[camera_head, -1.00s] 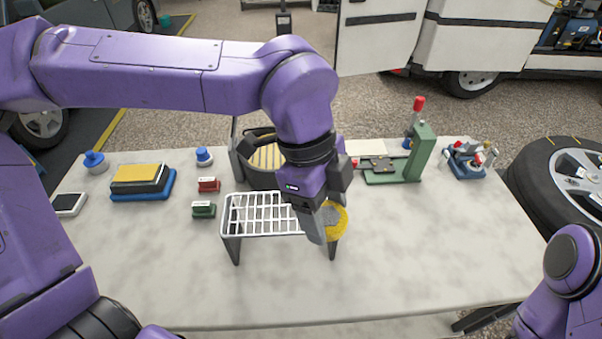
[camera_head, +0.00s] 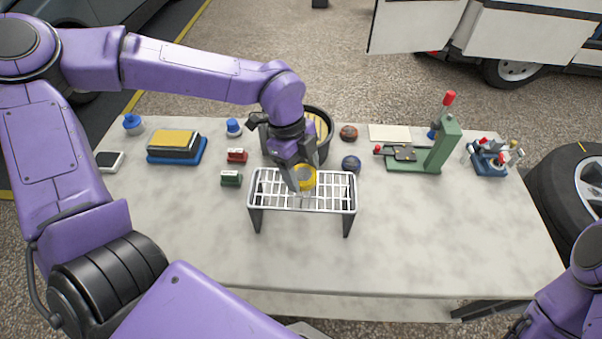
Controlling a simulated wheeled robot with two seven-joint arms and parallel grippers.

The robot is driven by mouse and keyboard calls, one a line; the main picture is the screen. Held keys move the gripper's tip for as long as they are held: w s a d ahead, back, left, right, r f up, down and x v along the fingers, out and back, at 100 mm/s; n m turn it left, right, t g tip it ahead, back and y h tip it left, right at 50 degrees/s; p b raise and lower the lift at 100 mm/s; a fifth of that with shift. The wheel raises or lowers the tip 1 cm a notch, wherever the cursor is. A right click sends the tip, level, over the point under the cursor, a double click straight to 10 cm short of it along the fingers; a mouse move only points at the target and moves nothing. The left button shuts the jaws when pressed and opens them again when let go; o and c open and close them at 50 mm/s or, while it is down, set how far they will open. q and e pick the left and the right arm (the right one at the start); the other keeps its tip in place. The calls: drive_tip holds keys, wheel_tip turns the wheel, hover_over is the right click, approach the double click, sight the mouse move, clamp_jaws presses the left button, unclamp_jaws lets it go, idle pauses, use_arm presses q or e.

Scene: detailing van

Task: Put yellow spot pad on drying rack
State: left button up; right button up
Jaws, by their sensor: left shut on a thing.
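The round yellow spot pad (camera_head: 307,179) is held in my left gripper (camera_head: 300,186), which is shut on it. A gripper finger hides part of the pad. The drying rack (camera_head: 262,203), a white wire grid on dark legs, stands upright near the middle of the table. The pad and fingertips appear over the middle of the grid, towards its back edge. I cannot tell whether the pad touches the wires. My right arm shows at the lower right, but its gripper is out of view.
Behind the rack stand a dark round tub (camera_head: 326,138), a brown round item (camera_head: 348,133) and a dark blue one (camera_head: 351,164). A green press (camera_head: 442,150) stands right. The table front (camera_head: 420,240) is clear.

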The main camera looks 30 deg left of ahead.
sight(299, 168)
use_arm(q)
drive_tip(key=f, duration=0.3)
drive_tip(key=shift+w+a, duration=0.1)
drive_tip(key=shift+a, duration=0.15)
drive_tip(key=shift+w+f, duration=0.2)
drive_tip(key=shift+f, duration=0.2)
drive_tip(key=shift+s+d, duration=0.1)
drive_tip(key=shift+s, duration=0.05)
drive_tip(key=o, duration=0.6)
drive_tip(key=shift+f, duration=0.1)
drive_tip(key=o, duration=0.4)
drive_tip(key=shift+o, duration=0.2)
